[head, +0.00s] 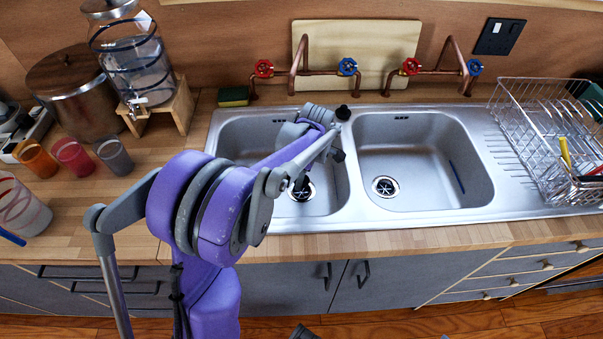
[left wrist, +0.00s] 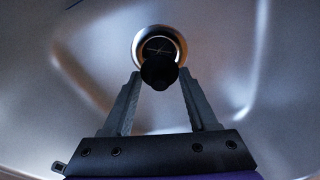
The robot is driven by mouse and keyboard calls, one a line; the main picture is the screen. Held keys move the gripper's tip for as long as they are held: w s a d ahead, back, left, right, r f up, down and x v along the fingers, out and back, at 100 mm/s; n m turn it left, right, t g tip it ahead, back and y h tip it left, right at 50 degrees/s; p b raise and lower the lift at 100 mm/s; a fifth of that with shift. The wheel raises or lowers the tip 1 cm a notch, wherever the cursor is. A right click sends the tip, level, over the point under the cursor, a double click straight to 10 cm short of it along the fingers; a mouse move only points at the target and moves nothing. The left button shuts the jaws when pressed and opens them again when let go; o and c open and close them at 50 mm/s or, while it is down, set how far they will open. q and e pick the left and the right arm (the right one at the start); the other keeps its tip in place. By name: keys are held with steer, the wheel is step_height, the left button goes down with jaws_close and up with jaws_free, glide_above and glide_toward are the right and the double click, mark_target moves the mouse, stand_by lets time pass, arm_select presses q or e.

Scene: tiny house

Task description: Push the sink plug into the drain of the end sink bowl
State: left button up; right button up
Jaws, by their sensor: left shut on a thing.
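My left arm reaches over the steel double sink (head: 352,212). My left gripper (head: 302,181) is low in the left bowl (head: 240,143), largely hidden behind my own arm links. In the left wrist view its two fingers (left wrist: 160,88) are shut on a small black plug (left wrist: 159,72). The plug appears in front of the round drain (left wrist: 160,42), covering its lower part. The drain also shows in the head view (head: 303,193). Whether the plug touches the drain cannot be told. My right gripper is not in view.
Copper taps (head: 299,60) stand behind. A wire dish rack (head: 540,125) is right; cups (head: 73,156) and a drink dispenser (head: 130,62) are left.

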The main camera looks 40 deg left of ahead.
arm_select(q)
steer(key=shift+f+b, duration=0.8)
steer(key=shift+f, duration=0.65)
stand_by(0.6)
steer(key=shift+f+b, duration=0.55)
steer(key=shift+f, duration=0.05)
steer(key=shift+r, duration=0.15)
steer(key=shift+r, duration=0.25)
stand_by(1.7)
steer(key=shift+f, duration=0.4)
steer(key=shift+r, duration=0.35)
